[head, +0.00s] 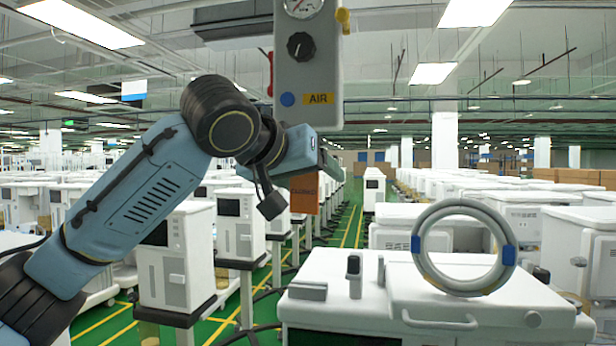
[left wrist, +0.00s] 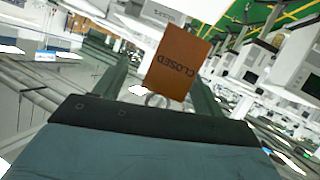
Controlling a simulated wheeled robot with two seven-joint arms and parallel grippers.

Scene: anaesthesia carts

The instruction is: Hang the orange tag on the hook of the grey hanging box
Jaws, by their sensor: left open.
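The orange tag (head: 305,192), marked CLOSED, shows below my left gripper (head: 326,163) in the head view. In the left wrist view the tag (left wrist: 172,68) appears upside down between the two spread dark green fingers, with a pale ring (left wrist: 156,101) at its edge nearest the palm. The fingers are open, with gaps beside the tag. The grey hanging box (head: 308,78), with a gauge, a black knob and an AIR label, is above the gripper. The gripper hides the tag's top; I cannot see the hook or tell what bears the tag. My right gripper is not in view.
A white cart (head: 430,300) stands at the front right, with a grey ring with blue bands (head: 463,247) upright on it. Several white machines (head: 175,260) stand in rows at left. Green floor with yellow lines (head: 345,232) runs between the rows.

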